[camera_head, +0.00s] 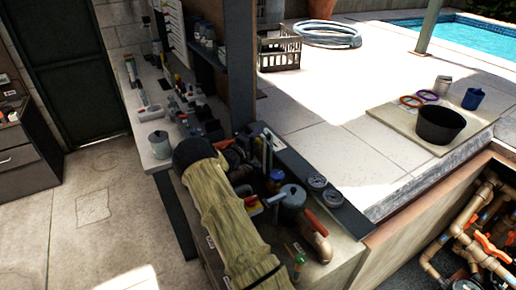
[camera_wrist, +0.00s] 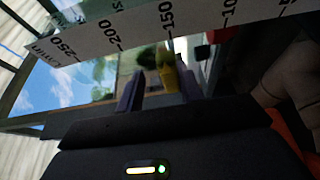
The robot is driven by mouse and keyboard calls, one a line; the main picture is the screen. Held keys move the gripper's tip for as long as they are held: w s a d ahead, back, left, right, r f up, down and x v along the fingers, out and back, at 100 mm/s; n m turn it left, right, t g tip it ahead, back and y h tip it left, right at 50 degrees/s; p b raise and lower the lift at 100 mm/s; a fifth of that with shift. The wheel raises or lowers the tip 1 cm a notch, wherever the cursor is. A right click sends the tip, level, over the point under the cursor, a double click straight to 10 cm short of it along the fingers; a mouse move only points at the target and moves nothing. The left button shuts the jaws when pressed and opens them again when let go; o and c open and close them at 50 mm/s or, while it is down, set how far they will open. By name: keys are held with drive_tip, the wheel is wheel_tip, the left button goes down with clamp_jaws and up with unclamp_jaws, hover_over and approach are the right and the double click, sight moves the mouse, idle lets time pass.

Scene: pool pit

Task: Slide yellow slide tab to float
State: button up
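In the wrist view the yellow slide tab (camera_wrist: 167,72) stands upright just below a white scale strip (camera_wrist: 150,32), under its 150 mark. My gripper (camera_wrist: 160,82) is open, with one dark finger on each side of the tab. The tab appears nearer the right finger, and a gap shows on its left. I cannot tell whether the right finger touches it. In the head view my gripper and the tab cannot be made out among the crowded parts. No float mark is readable in either view.
In the head view a crowded bench holds a grey lidded pot (camera_head: 159,144), a blue-grey canister (camera_head: 291,196) and two round gauges (camera_head: 325,190). A black bucket (camera_head: 440,124) stands on the slab at right. Copper pipes (camera_head: 480,235) fill the pit at lower right. Paved floor at left is clear.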

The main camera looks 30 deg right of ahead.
sight(258, 139)
drive_tip(key=shift+r+b, duration=0.6)
drive_tip(key=shift+r, duration=2.2)
drive_tip(key=p+v, duration=0.6)
drive_tip(key=v, duration=1.4)
drive_tip(key=shift+f, duration=0.25)
drive_tip(key=shift+s+r+p, duration=0.1)
drive_tip(key=shift+p, duration=0.3)
